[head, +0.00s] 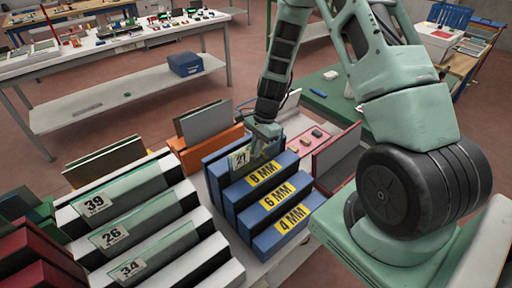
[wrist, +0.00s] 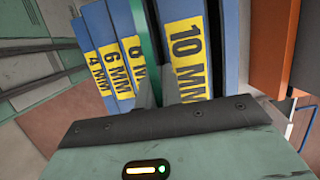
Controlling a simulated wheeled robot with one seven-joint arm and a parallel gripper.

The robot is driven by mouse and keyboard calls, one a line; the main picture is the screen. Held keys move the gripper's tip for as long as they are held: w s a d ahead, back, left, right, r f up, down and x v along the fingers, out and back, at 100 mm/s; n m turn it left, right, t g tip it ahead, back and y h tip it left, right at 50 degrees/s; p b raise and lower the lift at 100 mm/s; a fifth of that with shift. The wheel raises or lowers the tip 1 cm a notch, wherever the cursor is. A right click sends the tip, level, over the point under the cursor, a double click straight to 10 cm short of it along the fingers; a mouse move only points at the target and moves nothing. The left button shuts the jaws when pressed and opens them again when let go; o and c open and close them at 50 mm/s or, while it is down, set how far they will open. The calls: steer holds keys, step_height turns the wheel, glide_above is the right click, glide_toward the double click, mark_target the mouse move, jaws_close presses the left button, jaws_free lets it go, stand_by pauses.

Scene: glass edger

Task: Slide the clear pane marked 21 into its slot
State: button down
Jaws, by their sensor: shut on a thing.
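The clear pane marked 21 (head: 241,158) is upright at the back of the blue stepped rack (head: 232,205). My gripper (head: 266,130) is shut on its upper edge. In the wrist view the pane (wrist: 150,40) shows as a thin green edge between the fingers (wrist: 158,92). There it lines up with the gap between the 8 MM step (wrist: 130,50) and the 10 MM step (wrist: 187,55), partly covering the 8 MM label. The 6 MM (head: 271,202) and 4 MM (head: 292,219) labels are clear to see. How deep the pane sits is hidden.
A white stepped rack (head: 215,245) at left holds panes marked 39 (head: 97,203), 26 (head: 109,237) and 34 (head: 130,269). An orange holder (head: 205,152) with panels stands behind. A dark red-edged panel (head: 336,148) stands close on the right.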

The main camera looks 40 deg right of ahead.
steer(key=shift+f, duration=0.35)
stand_by(0.7)
steer(key=c, duration=1.5)
jaws_free()
steer(key=shift+b, duration=0.3)
steer(key=b+v, duration=0.2)
steer(key=v, duration=1.5)
steer(key=shift+r+b, duration=0.25)
steer(key=shift+b, duration=0.15)
